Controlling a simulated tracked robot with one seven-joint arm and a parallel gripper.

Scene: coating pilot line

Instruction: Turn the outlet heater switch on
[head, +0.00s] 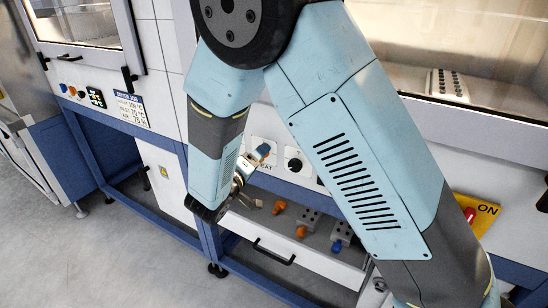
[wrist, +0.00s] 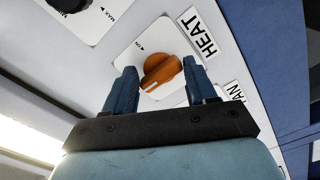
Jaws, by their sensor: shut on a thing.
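The heater switch is an orange rotary knob (wrist: 163,72) on a white square plate beside a HEAT label (wrist: 198,32). Its white line points to the lower left in the wrist view, away from the ON mark near the plate's upper left edge. My gripper (wrist: 158,68) has one blue finger on each side of the knob and is shut on it.
A black dial (head: 295,163) is close to the right of my gripper. Below is a tray (head: 262,222) with several orange and blue fittings. A yellow ON plate (head: 487,208) with a red handle is farther right. Another control panel (head: 90,97) is at left.

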